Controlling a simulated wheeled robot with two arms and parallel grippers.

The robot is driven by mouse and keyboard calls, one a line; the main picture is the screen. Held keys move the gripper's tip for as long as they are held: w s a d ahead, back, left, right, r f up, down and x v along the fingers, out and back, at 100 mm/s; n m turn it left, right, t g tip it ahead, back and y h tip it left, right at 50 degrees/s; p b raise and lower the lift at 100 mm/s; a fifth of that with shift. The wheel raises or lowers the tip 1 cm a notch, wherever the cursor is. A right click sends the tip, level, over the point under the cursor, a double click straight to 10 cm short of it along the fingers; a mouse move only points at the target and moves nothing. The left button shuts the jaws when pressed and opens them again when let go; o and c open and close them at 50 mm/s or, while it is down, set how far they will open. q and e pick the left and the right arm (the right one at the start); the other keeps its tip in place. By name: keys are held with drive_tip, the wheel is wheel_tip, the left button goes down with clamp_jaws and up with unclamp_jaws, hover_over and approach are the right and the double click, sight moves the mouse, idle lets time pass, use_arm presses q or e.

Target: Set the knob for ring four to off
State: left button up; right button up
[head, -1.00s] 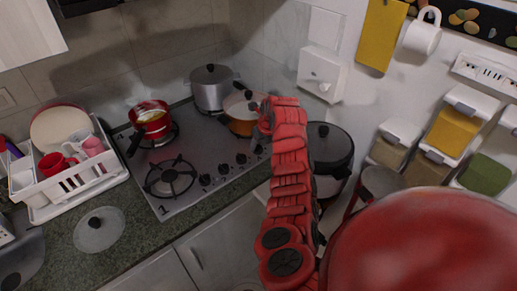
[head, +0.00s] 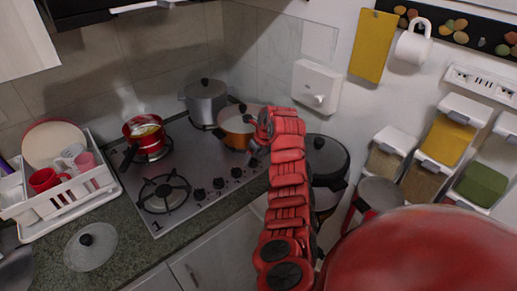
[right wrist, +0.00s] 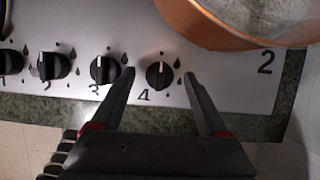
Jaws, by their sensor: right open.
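The knob for ring four (right wrist: 159,75) is a small dark round knob on the steel cooktop (right wrist: 215,92), just above the printed 4 in the right wrist view. Its light pointer mark points roughly up in that picture. My right gripper (right wrist: 159,78) is open, with one fingertip on each side of this knob; I cannot tell whether either touches it. In the head view my right gripper (head: 254,152) is at the cooktop's right front edge, and my red arm hides part of that corner. My left gripper is in neither view.
Other knobs, including knob three (right wrist: 104,69), sit left of knob four. An orange pan (head: 236,127), a grey pot (head: 205,99) and a red pot (head: 146,135) stand on the cooktop. A dark cooker (head: 328,160) is right of my arm.

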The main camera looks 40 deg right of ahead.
drive_tip(key=p+v, duration=0.6)
drive_tip(key=v, duration=1.1)
drive_tip(key=shift+f, duration=0.15)
